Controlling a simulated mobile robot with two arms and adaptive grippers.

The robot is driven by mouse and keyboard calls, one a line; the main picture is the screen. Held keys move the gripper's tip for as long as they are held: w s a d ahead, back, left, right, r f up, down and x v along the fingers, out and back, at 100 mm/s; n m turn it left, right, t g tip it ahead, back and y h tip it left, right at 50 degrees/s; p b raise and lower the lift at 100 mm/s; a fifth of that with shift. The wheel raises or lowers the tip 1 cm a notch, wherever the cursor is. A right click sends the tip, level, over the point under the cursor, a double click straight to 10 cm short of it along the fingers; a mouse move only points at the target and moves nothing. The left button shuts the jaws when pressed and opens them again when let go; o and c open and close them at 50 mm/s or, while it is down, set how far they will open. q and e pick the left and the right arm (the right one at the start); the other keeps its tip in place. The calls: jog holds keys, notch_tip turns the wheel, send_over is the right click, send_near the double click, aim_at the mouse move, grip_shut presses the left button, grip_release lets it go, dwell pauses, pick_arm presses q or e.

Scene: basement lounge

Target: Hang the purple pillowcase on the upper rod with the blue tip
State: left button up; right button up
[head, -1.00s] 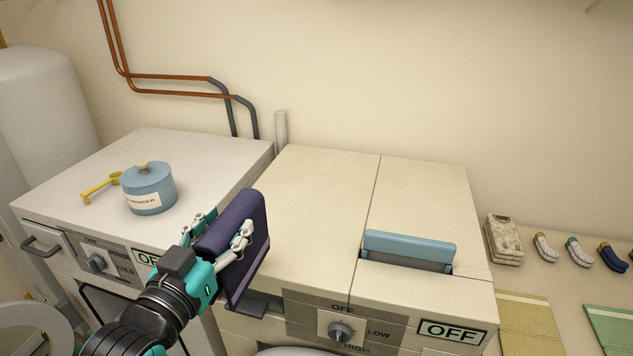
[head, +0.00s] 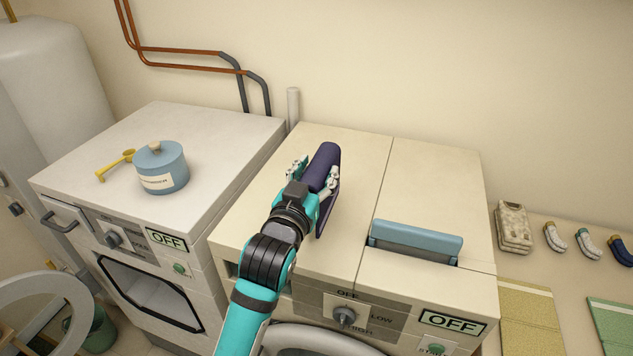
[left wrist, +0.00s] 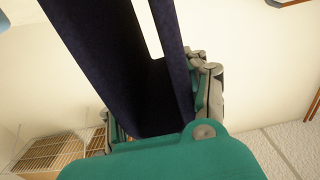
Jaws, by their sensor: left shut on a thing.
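The purple pillowcase (head: 323,168) is a dark folded cloth. My left gripper (head: 318,180) is shut on it and holds it over the top of the right-hand machine. In the left wrist view the pillowcase (left wrist: 155,95) hangs between the fingers as dark cloth with a light gap between its layers. The grip itself is partly hidden by my teal gripper body. No rod with a blue tip can be made out in these frames. My right gripper is not in view.
Two white machines stand side by side, the left one (head: 120,205) with a blue canister (head: 163,172) and yellow scoop (head: 115,165) on top. The right one (head: 440,180) has a blue-handled part (head: 415,240). Folded cloths and socks lie on the counter at right.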

pick_arm(q)
notch_tip(320, 180, down, 4)
jog(key=shift+r+p, duration=0.1)
jog(key=shift+p, duration=0.45)
jog(key=o, duration=1.2)
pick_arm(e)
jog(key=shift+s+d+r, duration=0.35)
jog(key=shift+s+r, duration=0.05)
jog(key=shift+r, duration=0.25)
pick_arm(q)
jog(key=b+v, duration=0.3)
jog(key=v, duration=0.9)
jog(key=shift+r, duration=0.2)
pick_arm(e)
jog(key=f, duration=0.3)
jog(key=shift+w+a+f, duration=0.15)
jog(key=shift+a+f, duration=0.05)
